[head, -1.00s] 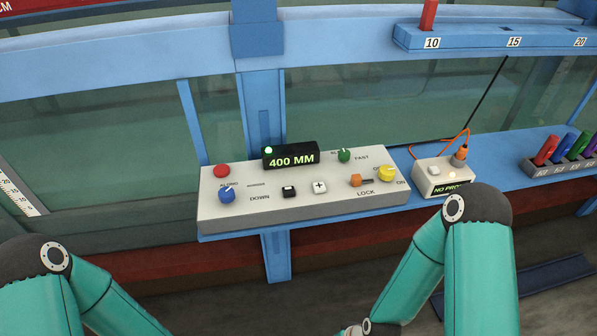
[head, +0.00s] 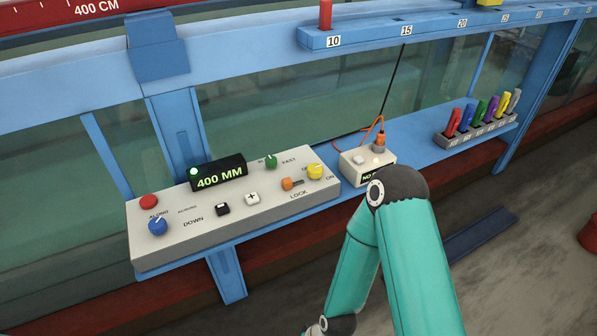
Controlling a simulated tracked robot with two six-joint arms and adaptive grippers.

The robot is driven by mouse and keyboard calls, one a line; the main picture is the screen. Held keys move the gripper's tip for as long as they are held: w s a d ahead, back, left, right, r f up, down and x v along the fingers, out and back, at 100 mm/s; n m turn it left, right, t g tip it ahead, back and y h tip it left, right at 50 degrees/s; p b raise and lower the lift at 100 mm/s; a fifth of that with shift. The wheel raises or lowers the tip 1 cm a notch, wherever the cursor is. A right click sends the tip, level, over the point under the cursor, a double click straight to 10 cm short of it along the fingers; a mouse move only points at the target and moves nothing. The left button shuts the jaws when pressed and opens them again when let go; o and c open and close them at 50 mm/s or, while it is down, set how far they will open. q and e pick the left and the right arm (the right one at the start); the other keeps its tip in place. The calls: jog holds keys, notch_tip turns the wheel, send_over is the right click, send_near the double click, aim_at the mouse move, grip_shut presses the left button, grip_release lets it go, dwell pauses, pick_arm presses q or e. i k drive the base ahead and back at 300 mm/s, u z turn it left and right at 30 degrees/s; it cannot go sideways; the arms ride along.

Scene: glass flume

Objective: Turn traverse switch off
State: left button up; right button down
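The grey control panel (head: 232,220) sits on a blue shelf in front of the glass flume. At its right end is a yellow knob (head: 315,172) with ON printed by it and a partly hidden label at its upper left, likely the traverse switch, though no traverse label is readable. A green knob (head: 271,161), blue knob (head: 157,226), red button (head: 148,202) and a display (head: 218,174) reading 400 MM with a lit green lamp are also on the panel. My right arm shows at lower right; neither gripper is in view.
A small box (head: 366,165) with an orange cable and a partly hidden display stands right of the panel. A blue rail (head: 440,27) with a red marker runs above.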

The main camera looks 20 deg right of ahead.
aim_at(315, 170)
jog(key=z, duration=2.3)
jog(key=i, duration=0.1)
jog(key=u, duration=3.5)
jog(key=k, duration=1)
jog(key=z, duration=1.2)
jog(key=i, duration=1)
